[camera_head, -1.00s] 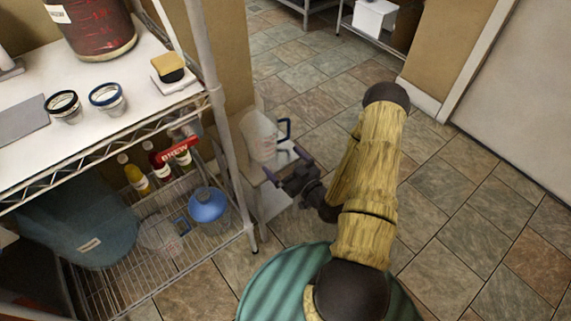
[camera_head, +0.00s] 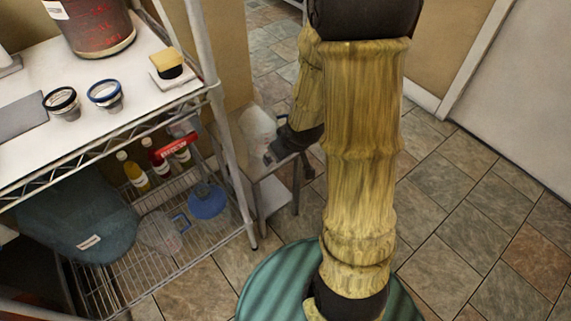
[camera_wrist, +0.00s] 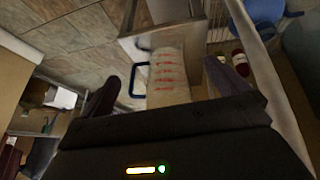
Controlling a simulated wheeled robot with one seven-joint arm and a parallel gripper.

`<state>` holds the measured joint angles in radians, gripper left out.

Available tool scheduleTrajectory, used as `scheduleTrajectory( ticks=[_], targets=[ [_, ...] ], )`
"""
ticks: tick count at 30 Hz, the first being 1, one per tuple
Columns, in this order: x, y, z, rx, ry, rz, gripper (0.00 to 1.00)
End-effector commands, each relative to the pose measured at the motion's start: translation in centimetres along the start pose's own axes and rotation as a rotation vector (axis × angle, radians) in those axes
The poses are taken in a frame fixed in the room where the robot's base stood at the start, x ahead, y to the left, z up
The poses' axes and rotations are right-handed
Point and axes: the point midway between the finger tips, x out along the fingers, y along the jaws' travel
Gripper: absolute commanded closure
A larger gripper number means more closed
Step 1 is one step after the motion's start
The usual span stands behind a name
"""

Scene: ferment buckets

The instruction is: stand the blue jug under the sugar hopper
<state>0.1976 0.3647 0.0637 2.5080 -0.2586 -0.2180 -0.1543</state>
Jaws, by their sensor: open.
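A clear jug (camera_head: 257,130) with a blue handle stands on a small metal stand beside the shelf rack in the head view. In the wrist view the same jug (camera_wrist: 167,82) shows red scale marks, its blue handle on the left side. My gripper (camera_head: 283,150) is at the jug's right side, partly hidden by my arm. In the wrist view my gripper (camera_wrist: 168,85) is open, with one finger on each side of the jug. I cannot tell whether either finger touches it. I cannot make out a sugar hopper in these views.
A second clear jug with a blue handle (camera_head: 158,234) and a blue round vessel (camera_head: 207,201) are on the lower wire shelf. Sauce bottles (camera_head: 132,173) stand behind them. The rack's front post (camera_head: 225,150) is close left of the stand (camera_head: 270,166). Tiled floor (camera_head: 460,210) is clear at right.

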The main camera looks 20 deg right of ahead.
Motion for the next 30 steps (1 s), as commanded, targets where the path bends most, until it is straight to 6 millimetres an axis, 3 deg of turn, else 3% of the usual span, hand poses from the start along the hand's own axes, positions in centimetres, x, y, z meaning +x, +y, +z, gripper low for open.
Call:
scheduleTrajectory(
  ticks=[3, 9, 13, 20, 23, 30],
  targets=[
    [-3.8, -1.3, 0.7, 0.079, -0.078, 0.013, 0.00],
    [-9.2, -4.2, 3.0, 0.222, -0.205, -0.008, 0.00],
    [-10.7, -5.3, 3.9, 0.269, -0.247, -0.023, 0.00],
    [-10.9, -5.4, 4.1, 0.276, -0.257, -0.025, 0.00],
    [-10.9, -5.4, 4.1, 0.276, -0.256, -0.025, 0.16],
    [-10.8, -5.4, 4.1, 0.275, -0.255, -0.024, 0.63]
  ],
)
